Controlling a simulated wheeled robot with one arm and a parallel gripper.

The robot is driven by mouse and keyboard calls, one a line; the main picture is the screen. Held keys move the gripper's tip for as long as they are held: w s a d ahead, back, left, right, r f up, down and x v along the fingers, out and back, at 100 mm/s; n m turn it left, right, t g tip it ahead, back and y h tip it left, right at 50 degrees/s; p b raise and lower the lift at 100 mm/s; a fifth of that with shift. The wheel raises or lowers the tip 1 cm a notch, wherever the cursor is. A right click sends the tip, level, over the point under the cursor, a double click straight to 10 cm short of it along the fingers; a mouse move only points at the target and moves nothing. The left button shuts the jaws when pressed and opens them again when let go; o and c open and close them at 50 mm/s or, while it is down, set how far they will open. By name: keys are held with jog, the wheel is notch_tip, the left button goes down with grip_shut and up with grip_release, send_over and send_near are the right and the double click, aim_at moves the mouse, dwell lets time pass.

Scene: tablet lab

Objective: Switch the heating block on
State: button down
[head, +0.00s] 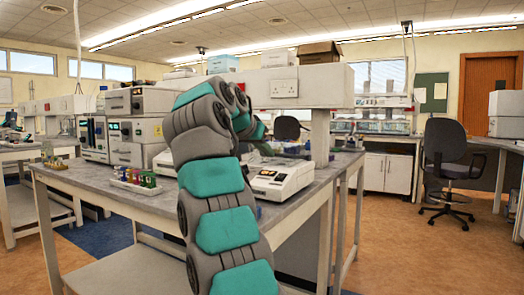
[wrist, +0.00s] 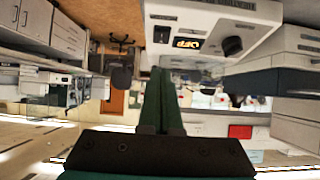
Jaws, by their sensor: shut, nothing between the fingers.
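In the wrist view, which is upside down, a white device (wrist: 210,48) fills the top right and looks like the heating block. In the head view my arm hides most of the gripper; a white bench device (head: 283,180) stands just right of the arm.
A rack of coloured tubes (head: 135,180) stands on the bench left of my arm. Stacked instruments (head: 138,128) stand behind it. A shelf with boxes (head: 300,87) rises above the bench. An office chair (head: 447,160) and open floor lie to the right.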

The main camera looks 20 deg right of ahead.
aim_at(278, 178)
jog(key=x, duration=0.5)
jog(key=shift+f, duration=0.2)
notch_tip(278, 178, down, 3)
jog(key=shift+w+r+b, duration=0.2)
jog(key=shift+b, duration=1.05)
jog(key=shift+d+f+b, duration=0.2)
jog(key=shift+f+b, duration=0.1)
jog(key=shift+f, duration=0.1)
jog(key=f+b, duration=0.1)
jog(key=b, duration=0.2)
jog(key=shift+d+f, duration=0.1)
jog(key=shift+f, duration=0.15)
jog(key=shift+r+h, duration=0.3)
jog(key=shift+r, duration=0.25)
